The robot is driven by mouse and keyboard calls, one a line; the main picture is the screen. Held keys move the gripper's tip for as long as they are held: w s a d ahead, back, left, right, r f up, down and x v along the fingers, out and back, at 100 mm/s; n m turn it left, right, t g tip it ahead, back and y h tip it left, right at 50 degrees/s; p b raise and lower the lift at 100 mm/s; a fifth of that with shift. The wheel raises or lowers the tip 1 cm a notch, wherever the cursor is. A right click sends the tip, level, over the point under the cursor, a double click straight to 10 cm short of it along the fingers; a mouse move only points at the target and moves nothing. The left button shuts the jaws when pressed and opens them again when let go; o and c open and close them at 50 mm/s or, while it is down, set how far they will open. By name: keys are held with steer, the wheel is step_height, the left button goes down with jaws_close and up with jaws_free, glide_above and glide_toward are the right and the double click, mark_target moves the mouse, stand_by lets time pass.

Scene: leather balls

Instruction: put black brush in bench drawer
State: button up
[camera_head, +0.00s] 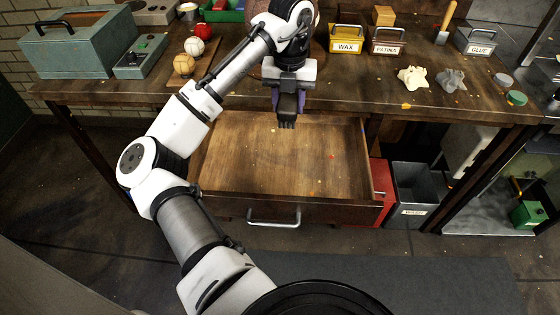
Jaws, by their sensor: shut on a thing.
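My gripper (288,96) is shut on the black brush (287,109), a small dark block with short bristle-like tips at its lower end. It points down and hangs over the back part of the bench drawer. The bench drawer (290,170) is pulled out, with a bare wooden floor and a metal handle (274,222) on its front. I see nothing lying in it except small orange specks. The gap between brush and drawer floor is hard to judge.
The workbench (440,105) stands behind the drawer. On it are a yellow WAX tin (346,42), a PATINA tin (387,42), a GLUE tin (478,42), several balls, including a yellow one (184,65), and a teal toolbox (80,45). A grey bin (418,190) stands right of the drawer.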

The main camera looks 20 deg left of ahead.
steer(key=shift+s+a+f, duration=0.25)
steer(key=shift+a+f, duration=0.2)
steer(key=shift+a, duration=0.05)
steer(key=shift+s+a+f, duration=0.25)
steer(key=shift+a+f, duration=0.2)
steer(key=shift+a, duration=0.05)
steer(key=p, duration=0.1)
glide_above(279, 169)
step_height(279, 169, down, 14)
steer(key=shift+s+f, duration=0.1)
steer(key=shift+f, duration=0.1)
steer(key=shift+f+p, duration=0.45)
steer(key=shift+f, duration=2.1)
steer(key=shift+f, duration=0.2)
steer(key=o, duration=0.9)
steer(key=shift+r, duration=0.2)
step_height(279, 169, up, 12)
steer(key=shift+r+b, duration=0.1)
steer(key=shift+b, duration=1.05)
